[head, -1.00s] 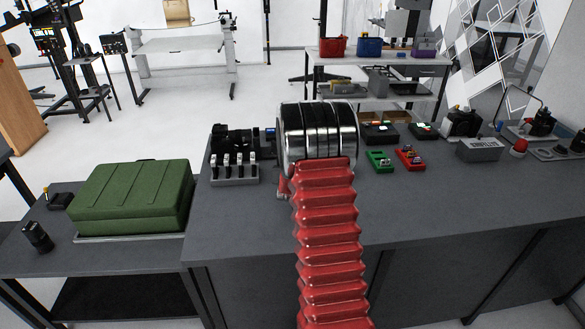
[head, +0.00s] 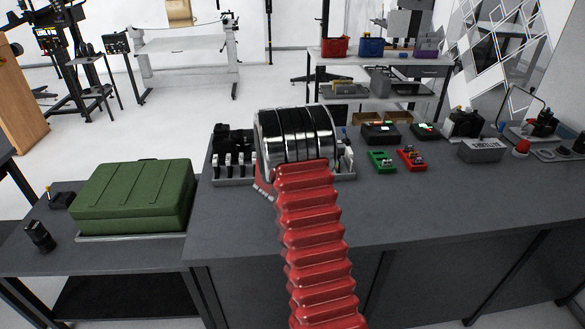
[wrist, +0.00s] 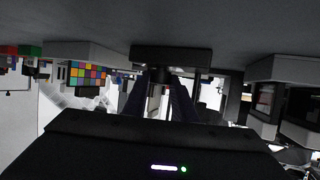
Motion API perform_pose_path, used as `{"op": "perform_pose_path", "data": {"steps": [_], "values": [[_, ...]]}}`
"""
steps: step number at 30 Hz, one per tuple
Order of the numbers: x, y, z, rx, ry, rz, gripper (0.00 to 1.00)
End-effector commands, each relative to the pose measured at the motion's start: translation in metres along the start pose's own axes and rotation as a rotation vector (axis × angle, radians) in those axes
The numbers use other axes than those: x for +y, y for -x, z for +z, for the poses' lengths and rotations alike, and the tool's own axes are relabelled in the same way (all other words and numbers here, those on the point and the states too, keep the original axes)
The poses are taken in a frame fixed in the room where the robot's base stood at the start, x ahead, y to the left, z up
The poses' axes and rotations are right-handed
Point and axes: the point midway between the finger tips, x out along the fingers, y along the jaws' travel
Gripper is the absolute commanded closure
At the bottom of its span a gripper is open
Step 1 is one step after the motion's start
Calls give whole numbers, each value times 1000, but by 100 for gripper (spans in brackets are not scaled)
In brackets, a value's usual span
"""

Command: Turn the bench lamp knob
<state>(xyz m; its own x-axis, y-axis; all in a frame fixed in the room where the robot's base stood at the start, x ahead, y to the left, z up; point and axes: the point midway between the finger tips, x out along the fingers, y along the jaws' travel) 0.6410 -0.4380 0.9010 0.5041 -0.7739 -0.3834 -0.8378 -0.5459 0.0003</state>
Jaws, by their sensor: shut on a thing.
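In the wrist view, which is upside down, the two dark fingers of my gripper (wrist: 168,100) are closed around a small dark part that looks like the lamp knob (wrist: 158,90). The knob is between the fingertips, against a dark block (wrist: 172,58) on the bench surface. Its turn angle is too dark to tell. In the head view, my arm's metal and red links hide the gripper and the knob.
A row of white-levered switches (head: 232,160) stands just left of my arm on the dark bench (head: 420,205). Green (head: 381,160) and red (head: 411,158) small trays lie to the right. A green case (head: 135,193) sits at left. The bench front right is clear.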

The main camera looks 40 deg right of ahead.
Motion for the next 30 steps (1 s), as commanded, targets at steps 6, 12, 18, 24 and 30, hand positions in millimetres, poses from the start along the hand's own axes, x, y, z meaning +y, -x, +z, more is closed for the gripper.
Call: {"op": "perform_pose_path", "data": {"steps": [6,12,18,24,30], "values": [[-7,2,-2,3,3,-10,98],[-7,2,-2,3,2,-10,72],[-4,1,-2,2,1,-6,58],[-2,0,-1,1,0,-3,57],[-2,5,-1,1,0,-2,57]]}}
